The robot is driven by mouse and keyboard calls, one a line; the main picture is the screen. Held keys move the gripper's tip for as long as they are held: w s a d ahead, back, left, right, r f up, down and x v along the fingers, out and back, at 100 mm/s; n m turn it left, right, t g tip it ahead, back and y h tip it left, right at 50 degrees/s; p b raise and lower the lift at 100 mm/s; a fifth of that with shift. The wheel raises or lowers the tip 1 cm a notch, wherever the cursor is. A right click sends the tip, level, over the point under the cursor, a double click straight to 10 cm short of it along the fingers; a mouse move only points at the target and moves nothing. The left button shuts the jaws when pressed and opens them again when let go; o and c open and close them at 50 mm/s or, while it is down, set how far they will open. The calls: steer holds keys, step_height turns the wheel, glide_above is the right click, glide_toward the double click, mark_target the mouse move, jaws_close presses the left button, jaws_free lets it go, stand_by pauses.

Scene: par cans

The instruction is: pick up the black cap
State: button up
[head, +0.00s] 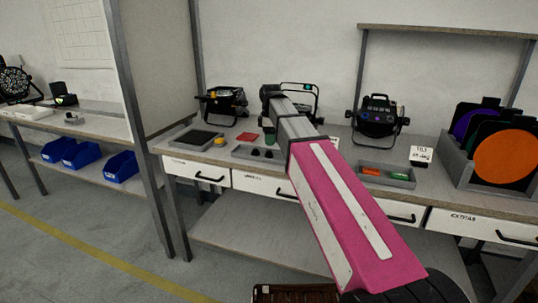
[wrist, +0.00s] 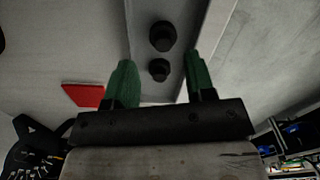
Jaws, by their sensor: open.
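Two black caps stand in a shallow grey tray (head: 240,153) on the workbench, one (head: 255,152) beside the other (head: 269,154). In the wrist view, a larger-looking cap (wrist: 162,36) is farther up and a smaller-looking one (wrist: 159,70) is nearer my gripper. Which one is the task's cap, I cannot tell. My gripper (wrist: 160,64) is open, with its green fingers to the left and right of the nearer cap's line and nothing held. In the head view my arm hides most of the gripper; a green finger (head: 270,136) shows above the tray.
A red flat piece (head: 247,136) lies behind the tray; it also shows in the wrist view (wrist: 84,95). A dark-lined tray (head: 193,139) is at left, a tray with orange and green pieces (head: 385,174) at right. Par cans (head: 378,120) stand behind.

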mark_target(269, 151)
steer(key=shift+s+a+f, duration=0.1)
steer(key=shift+a+f, duration=0.05)
steer(key=shift+f, duration=1.4)
steer(key=shift+s+a+f, duration=0.1)
steer(key=shift+f, duration=1.45)
steer(key=c, duration=0.7)
